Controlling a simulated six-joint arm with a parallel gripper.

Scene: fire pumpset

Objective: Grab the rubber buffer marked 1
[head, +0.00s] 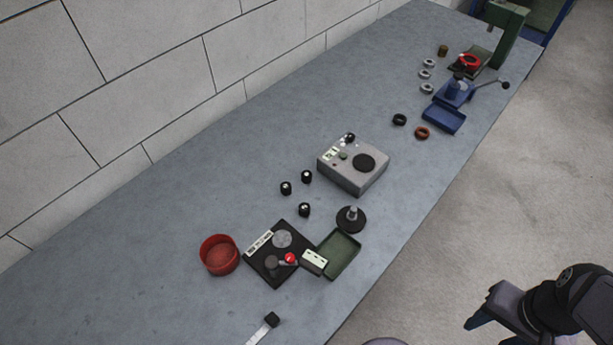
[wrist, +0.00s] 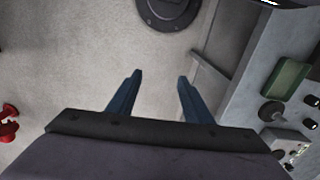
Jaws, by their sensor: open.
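Three small black rubber buffers with pale marks on top stand on the grey bench in the head view: a left one (head: 285,188), an upper one (head: 306,176) and a lower one (head: 304,210). The marks are too small to read, so I cannot tell which is marked 1. My gripper (head: 479,308) is off the bench's right side, over the floor, well apart from the buffers. In the wrist view my gripper (wrist: 160,77) has its two blue fingers spread with nothing between them. The bench shows at the right edge there.
Around the buffers are a grey box device (head: 338,176), a black round stand (head: 351,226), a green tray (head: 346,246), a black plate fixture (head: 262,268) and a red bowl (head: 205,256). A blue press (head: 444,118) stands farther off. A wall borders the bench's left side.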

